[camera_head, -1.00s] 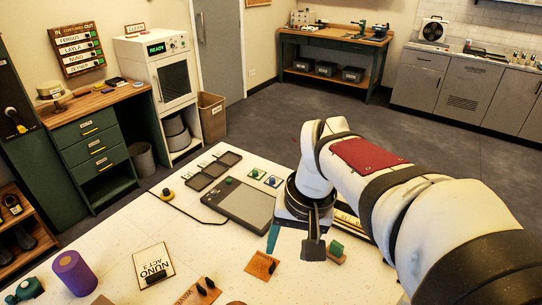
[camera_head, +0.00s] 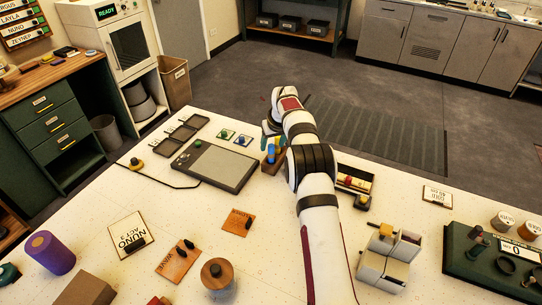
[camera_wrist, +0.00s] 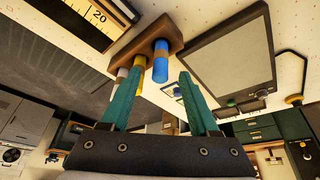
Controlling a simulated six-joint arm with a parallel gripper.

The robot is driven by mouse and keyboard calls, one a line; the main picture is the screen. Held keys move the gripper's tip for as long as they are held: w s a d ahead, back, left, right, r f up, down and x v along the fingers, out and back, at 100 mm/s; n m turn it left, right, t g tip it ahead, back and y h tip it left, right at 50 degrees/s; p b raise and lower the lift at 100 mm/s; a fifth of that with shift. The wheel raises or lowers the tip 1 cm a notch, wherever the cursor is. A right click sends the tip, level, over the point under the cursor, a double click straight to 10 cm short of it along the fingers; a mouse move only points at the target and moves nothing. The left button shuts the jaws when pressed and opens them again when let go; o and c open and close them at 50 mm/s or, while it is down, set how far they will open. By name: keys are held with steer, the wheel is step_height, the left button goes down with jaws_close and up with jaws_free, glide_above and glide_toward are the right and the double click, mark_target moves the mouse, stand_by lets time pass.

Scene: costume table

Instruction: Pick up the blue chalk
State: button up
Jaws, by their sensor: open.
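The blue chalk (camera_wrist: 160,62) stands in a wooden holder (camera_wrist: 152,36), beside a pale chalk and a yellow chalk (camera_wrist: 122,74). In the wrist view the teal fingers of my gripper (camera_wrist: 158,78) are apart and empty. The blue chalk shows in the gap between their tips, nearer the right finger. The left finger overlaps the other chalks in the picture; I cannot tell whether it touches them. In the head view my gripper (camera_head: 272,133) is at the holder (camera_head: 271,165), and the blue chalk (camera_head: 271,151) shows just below it. My arm hides part of the holder.
A grey tablet (camera_head: 212,165) lies left of the holder, with dark trays (camera_head: 180,135) behind it.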

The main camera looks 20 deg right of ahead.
mark_target(272, 146)
steer(key=x, duration=0.3)
steer(key=shift+w+f, duration=0.1)
steer(key=shift+f, duration=0.1)
jaws_close()
